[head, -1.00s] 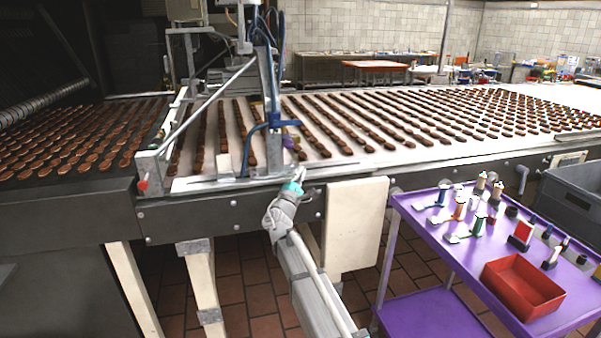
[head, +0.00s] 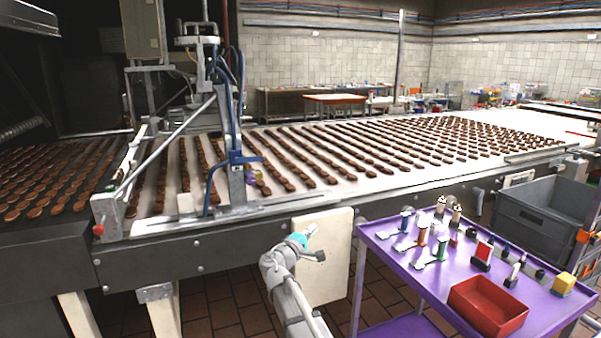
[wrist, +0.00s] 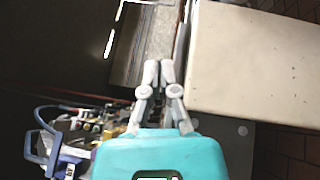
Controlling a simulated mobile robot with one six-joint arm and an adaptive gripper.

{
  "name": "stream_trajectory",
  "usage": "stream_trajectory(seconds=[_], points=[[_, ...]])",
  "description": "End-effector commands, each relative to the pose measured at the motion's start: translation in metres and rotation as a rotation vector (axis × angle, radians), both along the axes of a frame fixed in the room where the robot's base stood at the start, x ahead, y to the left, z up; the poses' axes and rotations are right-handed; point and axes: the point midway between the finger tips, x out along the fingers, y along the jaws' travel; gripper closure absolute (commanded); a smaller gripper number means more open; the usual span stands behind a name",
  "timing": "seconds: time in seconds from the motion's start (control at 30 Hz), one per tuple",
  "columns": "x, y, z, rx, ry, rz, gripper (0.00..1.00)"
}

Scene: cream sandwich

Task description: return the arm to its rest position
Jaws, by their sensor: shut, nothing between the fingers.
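My gripper (head: 311,242) is in front of the conveyor's dark side rail in the head view, close to a cream panel (head: 325,272). It is apart from the cart. In the wrist view my gripper (wrist: 158,68) shows its two grey fingers with tips together and nothing between them. The cream panel also fills the upper right of the wrist view (wrist: 255,65). My arm reaches up from the bottom of the head view.
The conveyor (head: 370,182) carries rows of brown biscuits, with a metal frame across it. A purple cart (head: 398,277) at the right holds a red tray (head: 488,306), a yellow block (head: 563,283) and several small tools. A grey crate (head: 535,215) stands behind the cart.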

Motion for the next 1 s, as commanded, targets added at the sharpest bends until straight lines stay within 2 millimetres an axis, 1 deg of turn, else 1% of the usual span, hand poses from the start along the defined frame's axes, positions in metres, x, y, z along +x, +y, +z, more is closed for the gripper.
stream_trajectory(seconds=[0.03,0.1,0.2,0.33,0.5,0.7,0.83,1.0], points=[[-0.011,-0.021,-0.009,0.059,0.017,-0.036,1.0],[-0.022,-0.044,-0.023,0.145,0.044,-0.084,1.0],[-0.039,-0.073,-0.044,0.267,0.083,-0.152,1.0],[-0.064,-0.106,-0.071,0.423,0.135,-0.241,1.0],[-0.101,-0.138,-0.107,0.627,0.208,-0.354,1.0],[-0.148,-0.161,-0.146,0.863,0.303,-0.484,1.0],[-0.18,-0.167,-0.168,1.016,0.369,-0.561,1.0],[-0.222,-0.166,-0.191,1.215,0.464,-0.654,1.0]])
